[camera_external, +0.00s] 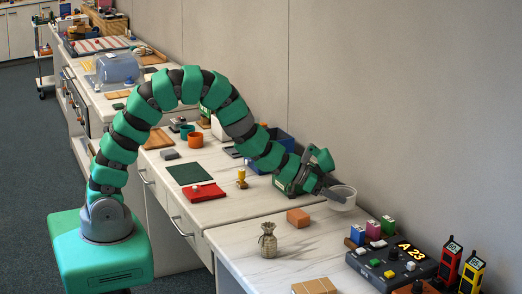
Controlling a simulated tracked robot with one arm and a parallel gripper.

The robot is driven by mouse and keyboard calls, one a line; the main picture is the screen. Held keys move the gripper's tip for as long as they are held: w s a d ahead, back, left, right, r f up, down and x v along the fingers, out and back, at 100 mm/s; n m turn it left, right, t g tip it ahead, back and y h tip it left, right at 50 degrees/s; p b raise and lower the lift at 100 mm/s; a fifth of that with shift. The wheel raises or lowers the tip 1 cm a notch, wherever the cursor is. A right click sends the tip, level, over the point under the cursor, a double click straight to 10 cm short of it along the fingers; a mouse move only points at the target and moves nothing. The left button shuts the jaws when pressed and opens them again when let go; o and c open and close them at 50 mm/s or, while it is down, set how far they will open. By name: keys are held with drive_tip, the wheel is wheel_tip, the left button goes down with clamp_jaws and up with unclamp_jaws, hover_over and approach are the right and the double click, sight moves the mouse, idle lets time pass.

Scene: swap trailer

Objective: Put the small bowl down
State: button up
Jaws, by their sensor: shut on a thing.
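The small bowl (342,198) is whitish and looks translucent. It is in the right half of the external view, close to the wall. My gripper (330,194) is shut on the bowl at its left side. The bowl looks upright. It appears to be over the counter, but I cannot tell whether its base touches the surface. The fingertips are partly hidden by the bowl's rim.
A dark console (393,265) with small coloured blocks is at the right. Bare counter lies between sack and console.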

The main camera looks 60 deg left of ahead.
drive_tip(key=shift+w+f, duration=0.2)
drive_tip(key=shift+f, duration=0.1)
wheel_tip(320, 180, down, 3)
drive_tip(key=shift+f+b, duration=0.1)
drive_tip(key=shift+b, duration=0.6)
drive_tip(key=o, duration=1.1)
drive_tip(key=shift+c, duration=0.2)
drive_tip(key=p+v, duration=0.1)
drive_tip(key=v, duration=0.4)
drive_tip(key=p+v, duration=0.1)
drive_tip(key=v, duration=0.5)
drive_tip(key=shift+s+r, duration=0.1)
drive_tip(key=shift+r, duration=0.25)
drive_tip(key=shift+s+a, duration=0.25)
drive_tip(key=shift+s, duration=0.05)
